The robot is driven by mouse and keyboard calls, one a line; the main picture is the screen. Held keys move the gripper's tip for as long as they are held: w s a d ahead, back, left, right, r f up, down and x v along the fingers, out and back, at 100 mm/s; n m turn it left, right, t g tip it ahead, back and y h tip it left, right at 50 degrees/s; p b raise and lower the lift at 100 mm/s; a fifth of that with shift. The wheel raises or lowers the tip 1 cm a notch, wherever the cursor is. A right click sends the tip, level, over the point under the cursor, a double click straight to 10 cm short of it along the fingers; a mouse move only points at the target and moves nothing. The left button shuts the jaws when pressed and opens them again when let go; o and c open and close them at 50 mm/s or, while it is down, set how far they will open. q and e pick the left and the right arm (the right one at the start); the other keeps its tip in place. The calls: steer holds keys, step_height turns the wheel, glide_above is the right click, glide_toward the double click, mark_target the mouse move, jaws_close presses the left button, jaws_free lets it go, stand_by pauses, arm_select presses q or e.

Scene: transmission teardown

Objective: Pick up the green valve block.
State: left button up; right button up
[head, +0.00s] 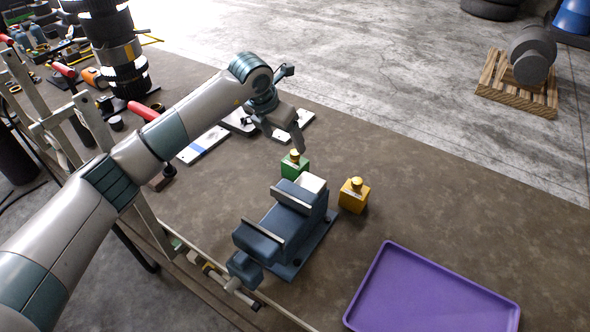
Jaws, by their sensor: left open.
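The green valve block (290,171), with a brass-coloured knob on top, stands upright on the brown workbench, just behind a blue vise. My left arm comes in from the left, and my left gripper (287,140) is just behind and above the green block, pointing down. It is open and empty. The gap between its fingers is hard to make out at this size. It appears apart from the block. The front lower part of the block is partly hidden by the vise. My right gripper is not in view.
The blue vise (284,225) stands close in front of the green block. A yellow block (354,197) with a similar knob is to its right. A purple tray (400,255) lies at the front right. Flat plates (203,144) lie behind my forearm.

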mark_target(292, 155)
arm_select(q)
steer(key=b+x, duration=0.3)
steer(key=x, duration=0.6)
steer(key=shift+f, duration=0.1)
steer(key=b+x, duration=0.2)
steer(key=x, duration=0.1)
steer(key=shift+f, duration=0.4)
steer(key=shift+w+d+f+b, duration=0.15)
steer(key=shift+w+f+b, duration=0.15)
steer(key=shift+f, duration=0.3)
